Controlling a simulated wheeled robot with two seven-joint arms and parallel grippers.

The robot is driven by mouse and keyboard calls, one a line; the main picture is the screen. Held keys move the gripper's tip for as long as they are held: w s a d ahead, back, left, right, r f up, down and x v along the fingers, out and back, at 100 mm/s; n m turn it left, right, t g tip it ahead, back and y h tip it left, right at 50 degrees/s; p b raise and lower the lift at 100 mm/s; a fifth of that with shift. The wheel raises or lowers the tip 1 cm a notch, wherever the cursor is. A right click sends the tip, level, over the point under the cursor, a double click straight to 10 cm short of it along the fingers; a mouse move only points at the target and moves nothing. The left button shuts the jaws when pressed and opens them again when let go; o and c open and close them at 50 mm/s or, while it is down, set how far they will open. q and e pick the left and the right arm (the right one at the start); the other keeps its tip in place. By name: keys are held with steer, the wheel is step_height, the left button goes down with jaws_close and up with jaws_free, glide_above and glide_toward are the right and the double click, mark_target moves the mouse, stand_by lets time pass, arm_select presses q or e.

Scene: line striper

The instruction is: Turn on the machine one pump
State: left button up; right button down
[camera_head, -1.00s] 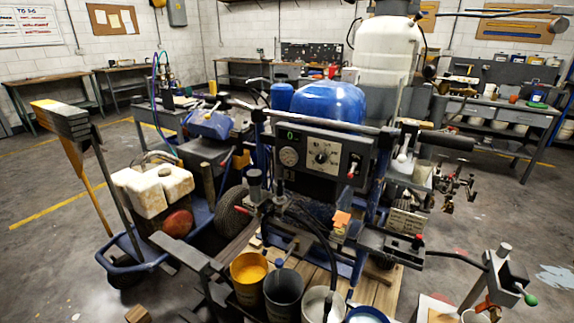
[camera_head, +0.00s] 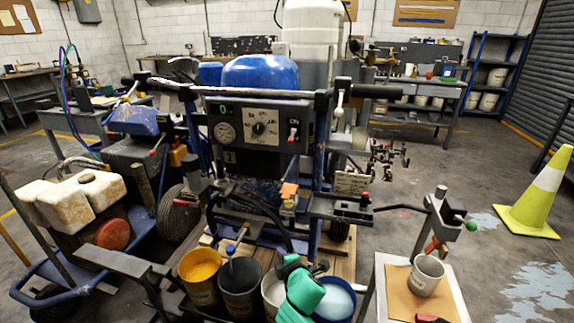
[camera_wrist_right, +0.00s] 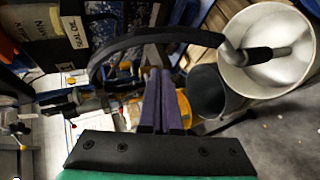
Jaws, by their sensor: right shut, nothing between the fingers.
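The line striper machine has a blue rounded tank cover (camera_head: 260,76) and a dark control panel (camera_head: 262,140) on its front. The panel carries a green display reading 0 (camera_head: 223,108), a round gauge (camera_head: 225,133), a dial knob (camera_head: 259,129) and a red-and-white switch (camera_head: 293,133) at its right. My right gripper (camera_head: 318,268), on a green wrist, is low in front of the machine, above the buckets and well below the panel. In the right wrist view its purple fingers (camera_wrist_right: 160,85) are together and empty, near a black hose (camera_wrist_right: 130,42). My left gripper is not in view.
Buckets with yellow paint (camera_head: 200,272), dark content (camera_head: 240,283) and white paint (camera_head: 335,300) stand below the machine. A side table (camera_head: 452,289) with a cup (camera_head: 427,275) is at right, and a yellow cone (camera_head: 532,200) beyond. A cart (camera_head: 48,275) stands at left.

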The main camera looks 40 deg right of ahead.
steer(key=d+r+n+t+h+b, duration=0.2)
steer(key=d+r+n+t+h, duration=0.15)
steer(key=r, duration=1.45)
steer(key=n+t, duration=0.4)
steer(key=n, duration=0.3)
glide_toward(292, 136)
step_height(292, 136, down, 4)
steer(key=w+a, duration=0.3)
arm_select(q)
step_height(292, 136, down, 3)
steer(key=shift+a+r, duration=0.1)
arm_select(e)
steer(key=shift+s+d+f+n, duration=0.1)
steer(key=shift+f+n, duration=0.15)
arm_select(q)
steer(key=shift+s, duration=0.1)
